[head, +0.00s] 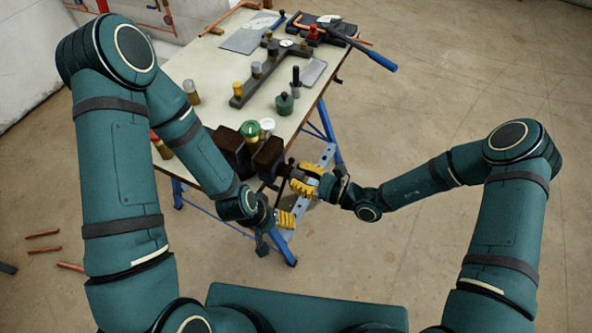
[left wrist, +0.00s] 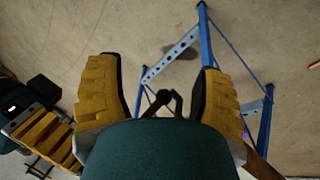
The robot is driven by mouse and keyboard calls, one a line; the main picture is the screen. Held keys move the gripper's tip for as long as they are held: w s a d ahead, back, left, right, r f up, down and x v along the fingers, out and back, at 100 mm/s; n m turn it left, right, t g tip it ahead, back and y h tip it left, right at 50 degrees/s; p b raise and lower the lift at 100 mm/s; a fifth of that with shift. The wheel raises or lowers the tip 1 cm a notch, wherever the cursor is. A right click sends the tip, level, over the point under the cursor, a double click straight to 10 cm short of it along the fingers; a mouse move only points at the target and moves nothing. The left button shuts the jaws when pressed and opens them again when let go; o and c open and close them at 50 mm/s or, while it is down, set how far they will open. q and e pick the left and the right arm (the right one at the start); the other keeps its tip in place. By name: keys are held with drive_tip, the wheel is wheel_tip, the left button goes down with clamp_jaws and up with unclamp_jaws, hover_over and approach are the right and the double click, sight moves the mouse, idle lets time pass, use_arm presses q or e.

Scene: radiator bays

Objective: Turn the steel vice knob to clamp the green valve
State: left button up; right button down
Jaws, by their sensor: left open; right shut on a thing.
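The dark brown vice (head: 270,158) sits at the bench's near edge, with its spindle (head: 285,170) pointing right. The green valve (head: 250,130) stands upright between the two jaw blocks; its lower part is hidden, so I cannot tell whether the jaws touch it. My right gripper (head: 303,182) is shut at the spindle's outer end on the steel vice knob, which its yellow fingers mostly hide. My left gripper (head: 278,216) is open and empty, below and apart from the right one. Its two yellow fingers spread wide in the left wrist view (left wrist: 156,80).
On the bench (head: 222,112) are a manifold (head: 255,76), a dark green bottle-shaped part (head: 285,104), a brass-coloured part (head: 191,92) and a blue-handled tool (head: 370,54). Blue bench legs (head: 283,250) stand close to my left gripper. Copper pipes (head: 44,249) lie on the floor at left.

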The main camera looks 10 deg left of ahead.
drive_tip(key=m+p, duration=0.1)
drive_tip(key=m, duration=0.3)
drive_tip(key=shift+d+f, duration=0.1)
drive_tip(key=c, duration=0.8)
unclamp_jaws()
